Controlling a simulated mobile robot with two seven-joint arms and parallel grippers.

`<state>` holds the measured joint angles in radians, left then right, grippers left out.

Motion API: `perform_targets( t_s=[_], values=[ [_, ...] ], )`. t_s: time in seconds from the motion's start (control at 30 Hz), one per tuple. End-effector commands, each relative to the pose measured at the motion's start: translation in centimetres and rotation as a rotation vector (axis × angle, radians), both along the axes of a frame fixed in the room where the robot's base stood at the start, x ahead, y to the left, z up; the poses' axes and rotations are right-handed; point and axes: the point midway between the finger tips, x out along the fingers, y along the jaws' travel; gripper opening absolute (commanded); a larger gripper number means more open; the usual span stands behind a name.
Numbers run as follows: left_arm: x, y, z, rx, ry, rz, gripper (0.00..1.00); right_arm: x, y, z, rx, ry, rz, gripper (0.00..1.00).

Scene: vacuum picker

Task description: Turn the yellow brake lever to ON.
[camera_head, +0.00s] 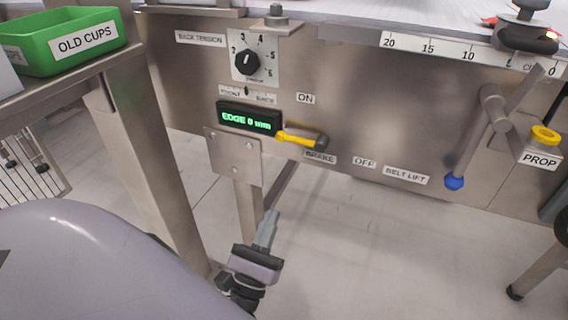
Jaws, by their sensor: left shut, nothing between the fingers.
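The yellow brake lever (295,137) is on the steel front panel, just right of the green display. My right gripper is not in view.
The green display (248,118) reads EDGE 0 and sits above a bracket plate (232,157). A black dial (247,62) is higher up. A blue-tipped crank (455,182) hangs at the right near a yellow PROP knob (545,135). A green bin (70,40) stands at the upper left.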

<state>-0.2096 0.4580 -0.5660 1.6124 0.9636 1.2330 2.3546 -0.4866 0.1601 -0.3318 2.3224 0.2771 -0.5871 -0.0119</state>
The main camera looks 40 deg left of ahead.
Motion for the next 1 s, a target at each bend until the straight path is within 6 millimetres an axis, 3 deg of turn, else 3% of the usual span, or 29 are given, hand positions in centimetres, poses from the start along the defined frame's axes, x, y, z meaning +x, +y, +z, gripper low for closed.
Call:
perform_targets(
  t_s=[0.17,0.57,0.73,1.0],
  values=[
    [1.5,0.4,1.1,0.000,-0.006,0.000,0.00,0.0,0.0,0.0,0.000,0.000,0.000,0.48],
    [8.2,2.0,5.8,0.000,-0.006,0.000,0.00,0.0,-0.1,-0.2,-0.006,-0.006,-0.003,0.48],
    [8.5,2.1,8.3,0.001,-0.003,0.000,0.00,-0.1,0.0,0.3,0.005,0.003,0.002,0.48],
    [8.8,2.1,9.5,0.000,-0.002,0.000,0.00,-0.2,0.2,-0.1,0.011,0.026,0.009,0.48]
  ],
)
